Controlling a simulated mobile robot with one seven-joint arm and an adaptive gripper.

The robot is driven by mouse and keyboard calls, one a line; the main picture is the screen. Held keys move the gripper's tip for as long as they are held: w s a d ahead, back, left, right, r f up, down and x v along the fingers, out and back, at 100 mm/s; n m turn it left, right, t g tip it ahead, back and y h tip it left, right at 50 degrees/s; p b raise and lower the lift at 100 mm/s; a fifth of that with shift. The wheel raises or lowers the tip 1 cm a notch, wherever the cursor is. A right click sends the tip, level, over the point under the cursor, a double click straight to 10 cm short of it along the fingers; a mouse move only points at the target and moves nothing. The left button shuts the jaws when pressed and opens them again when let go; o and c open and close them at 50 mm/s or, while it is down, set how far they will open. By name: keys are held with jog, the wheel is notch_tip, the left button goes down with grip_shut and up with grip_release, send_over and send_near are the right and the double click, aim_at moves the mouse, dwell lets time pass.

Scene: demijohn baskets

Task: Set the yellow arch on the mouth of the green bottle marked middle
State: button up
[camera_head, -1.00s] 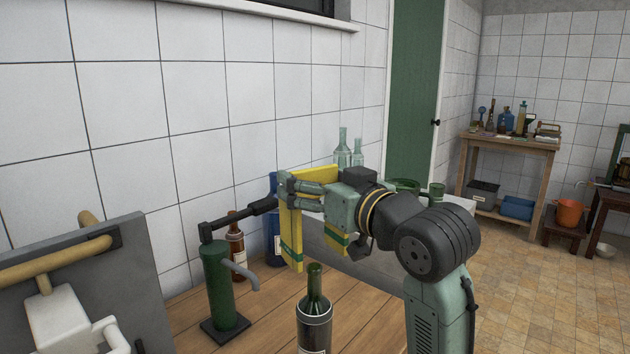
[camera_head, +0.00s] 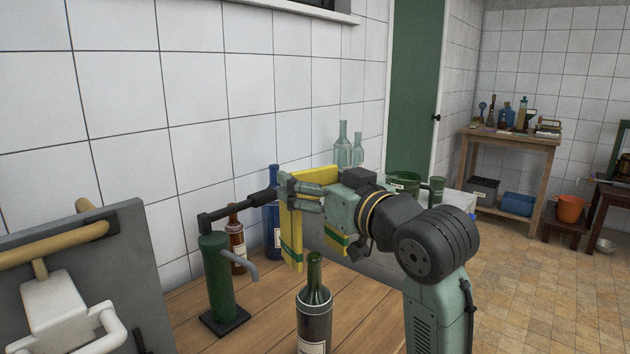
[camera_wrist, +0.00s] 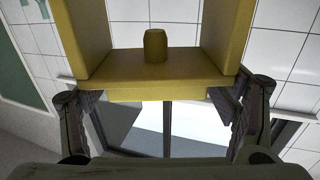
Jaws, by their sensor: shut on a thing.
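The yellow arch (camera_head: 291,235) hangs in my gripper (camera_head: 296,192), legs down, with green bands near the leg ends. My gripper is shut on its upper part. In the wrist view the yellow arch (camera_wrist: 165,90) fills the top, with a short yellow peg between its two legs. A dark green bottle (camera_head: 314,318) stands upright on the wooden table at the front. In the head view its mouth shows just below and between the leg ends, apart from the arch; the depth between them is unclear. Its label is cut off and unreadable.
A green pump-like stand (camera_head: 217,280) with a black arm is left of the bottle. Brown (camera_head: 236,240) and blue (camera_head: 272,215) bottles stand behind, near the tiled wall. A grey panel (camera_head: 130,260) is at the left. Bare wooden table (camera_head: 265,310) lies between.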

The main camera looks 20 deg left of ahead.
notch_tip(320, 180, down, 13)
jog(key=b, duration=0.9)
jog(key=shift+r, duration=0.2)
dwell(3.3)
jog(key=o, duration=1.5)
jog(key=v, duration=1.2)
